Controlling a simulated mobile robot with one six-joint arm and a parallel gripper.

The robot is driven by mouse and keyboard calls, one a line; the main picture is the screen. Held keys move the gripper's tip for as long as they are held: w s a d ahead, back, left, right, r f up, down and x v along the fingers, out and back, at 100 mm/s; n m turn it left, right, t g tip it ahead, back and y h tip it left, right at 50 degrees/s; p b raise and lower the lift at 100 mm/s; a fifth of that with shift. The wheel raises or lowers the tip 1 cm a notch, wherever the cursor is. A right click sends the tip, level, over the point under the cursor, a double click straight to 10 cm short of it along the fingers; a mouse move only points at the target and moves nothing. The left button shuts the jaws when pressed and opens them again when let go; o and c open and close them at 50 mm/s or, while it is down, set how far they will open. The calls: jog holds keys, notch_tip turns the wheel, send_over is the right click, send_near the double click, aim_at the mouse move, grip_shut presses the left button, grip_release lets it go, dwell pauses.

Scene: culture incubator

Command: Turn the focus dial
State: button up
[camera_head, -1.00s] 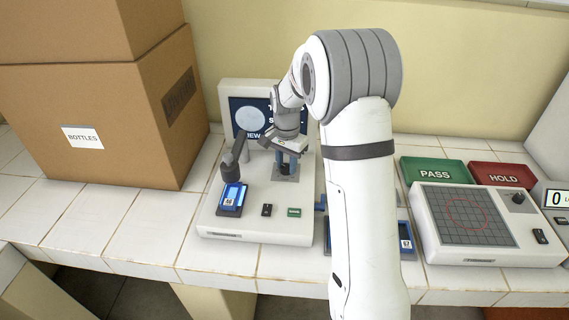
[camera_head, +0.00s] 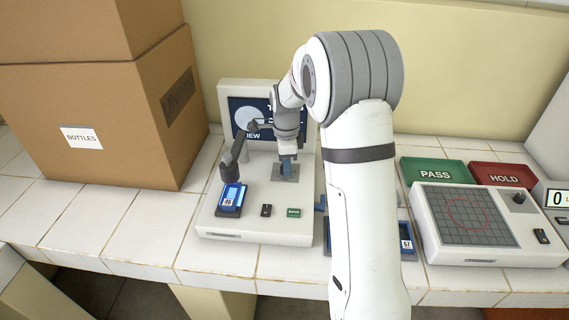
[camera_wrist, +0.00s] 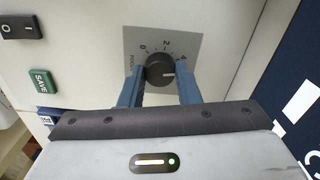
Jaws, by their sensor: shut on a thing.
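The black focus dial (camera_wrist: 160,70) sits on a grey plate marked FOCUS with a number scale in the wrist view. Its white pointer line faces right, towards the 4. My gripper (camera_wrist: 161,82) has its two blue fingers shut on the dial from both sides. In the head view my gripper (camera_head: 287,165) points down at the dial's grey plate (camera_head: 285,174). The dial itself is hidden there by the fingers.
The microscope unit (camera_head: 262,226) carries a dark screen (camera_head: 245,112), a blue slide holder (camera_head: 231,197), a black switch (camera_head: 266,210) and a green SAVE button (camera_head: 293,213). A cardboard box (camera_head: 95,110) stands left. PASS (camera_head: 436,172) and HOLD (camera_head: 502,175) trays stand right.

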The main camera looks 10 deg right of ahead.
jog(key=shift+w+a+r+m, duration=0.15)
jog(key=shift+m, duration=0.65)
jog(key=o, duration=0.8)
jog(key=shift+o, duration=0.8)
jog(key=shift+r, duration=3.8)
